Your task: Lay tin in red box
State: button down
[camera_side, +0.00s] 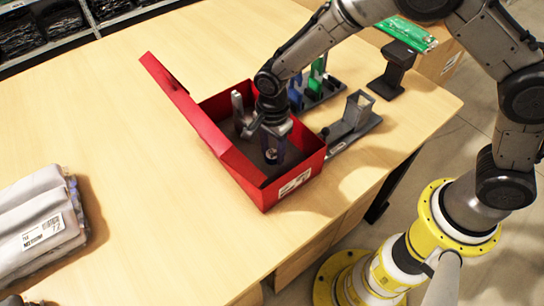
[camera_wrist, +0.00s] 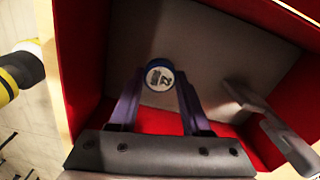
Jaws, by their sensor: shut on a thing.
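The red box (camera_side: 237,180) stands open on the table with its lid tilted back to the left. Its red wall and grey floor fill most of the wrist view (camera_wrist: 90,40). My gripper (camera_side: 272,150) is down inside the box. In the wrist view my gripper (camera_wrist: 158,88) has its two purple fingers on either side of a small round tin (camera_wrist: 159,76) with a blue rim and a white label, and is shut on it. The tin also shows low between the fingers in the side view (camera_side: 271,155). I cannot tell whether it touches the box floor.
A grey metal-like item (camera_side: 238,108) stands in the box near its back; it shows at right in the wrist view (camera_wrist: 265,110). A grey holder (camera_side: 355,115) and a rack with blue and green items (camera_side: 316,85) stand behind the box. Folded garments (camera_side: 40,220) lie at left.

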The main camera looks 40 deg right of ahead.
aim_at(273, 154)
jog(key=shift+f, duration=1.6)
jog(key=shift+f, duration=0.1)
jog(key=shift+c, duration=1.8)
grip_release()
notch_tip(273, 154, up, 12)
jog(key=shift+r, duration=0.25)
